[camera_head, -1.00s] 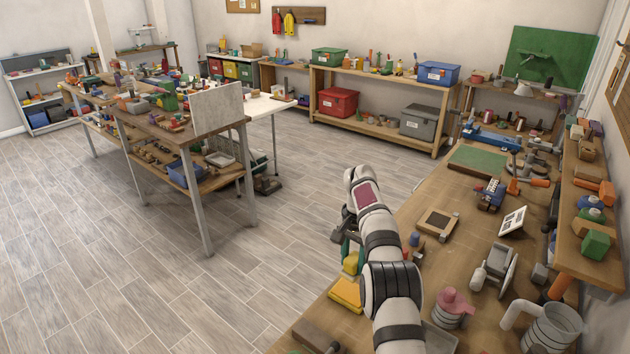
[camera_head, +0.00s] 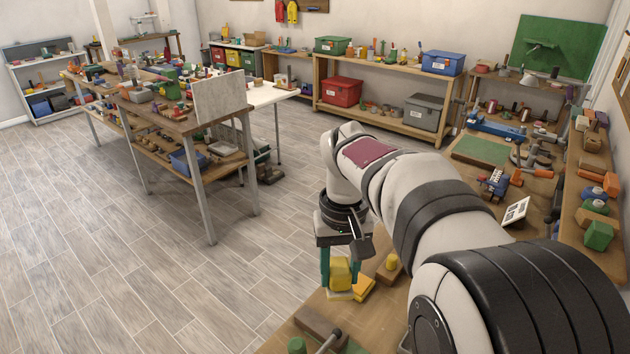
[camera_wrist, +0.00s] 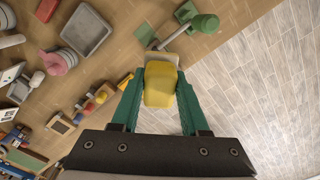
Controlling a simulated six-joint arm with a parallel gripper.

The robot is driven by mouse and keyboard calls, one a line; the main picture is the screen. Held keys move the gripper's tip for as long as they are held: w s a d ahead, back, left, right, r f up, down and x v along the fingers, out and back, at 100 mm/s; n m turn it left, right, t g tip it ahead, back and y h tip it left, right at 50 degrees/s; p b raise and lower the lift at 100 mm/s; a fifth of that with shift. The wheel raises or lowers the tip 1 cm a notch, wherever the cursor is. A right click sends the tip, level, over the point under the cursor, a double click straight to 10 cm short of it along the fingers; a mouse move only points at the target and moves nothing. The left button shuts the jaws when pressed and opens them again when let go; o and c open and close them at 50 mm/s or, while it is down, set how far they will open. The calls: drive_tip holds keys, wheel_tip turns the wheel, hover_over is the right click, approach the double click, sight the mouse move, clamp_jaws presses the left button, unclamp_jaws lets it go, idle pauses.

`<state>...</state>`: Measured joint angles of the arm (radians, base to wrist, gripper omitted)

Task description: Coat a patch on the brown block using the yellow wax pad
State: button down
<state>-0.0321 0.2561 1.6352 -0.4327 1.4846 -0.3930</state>
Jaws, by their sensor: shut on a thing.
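My gripper (camera_head: 340,284) points down near the table's left edge, its green fingers on both sides of a yellow wax pad (camera_head: 340,272). The pad has a pale underside. In the wrist view the yellow pad (camera_wrist: 160,84) sits between the fingertips of my gripper (camera_wrist: 160,80). A brown block (camera_head: 318,326) lies on the table at the bottom of the head view, nearer the camera than the pad. The pad and the block appear apart. I cannot pick out the block in the wrist view, where the pad covers part of the table.
A yellow piece (camera_head: 364,287) lies right beside the gripper, near a wooden piece with a yellow knob (camera_head: 391,262). A green-headed tool (camera_wrist: 205,22) and a green mat (camera_wrist: 145,32) are close to the pad in the wrist view. The floor (camera_head: 110,270) left of the table is open.

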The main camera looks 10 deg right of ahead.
drive_tip(key=shift+w+a+f, duration=0.9)
drive_tip(key=shift+w+f, duration=0.6)
drive_tip(key=shift+f, duration=1.95)
drive_tip(key=shift+w+a+f, duration=0.9)
drive_tip(key=shift+w+f, duration=0.65)
drive_tip(key=shift+f, duration=1.85)
drive_tip(key=shift+w+a+f, duration=0.9)
drive_tip(key=shift+w+f, duration=0.6)
drive_tip(key=shift+f, duration=1.95)
drive_tip(key=shift+s+d, duration=0.25)
drive_tip(key=shift+d, duration=0.05)
drive_tip(key=shift+s+d+r, duration=0.25)
drive_tip(key=shift+s+d, duration=0.3)
drive_tip(key=shift+s+d+r, duration=0.25)
drive_tip(key=shift+s+d, duration=0.25)
drive_tip(key=shift+s, duration=0.05)
drive_tip(key=shift+w+a, duration=1.35)
drive_tip(key=shift+a, duration=0.05)
drive_tip(key=shift+f, duration=0.1)
wheel_tip(320, 180, up, 7)
drive_tip(key=shift+f, duration=0.15)
drive_tip(key=shift+f, duration=0.15)
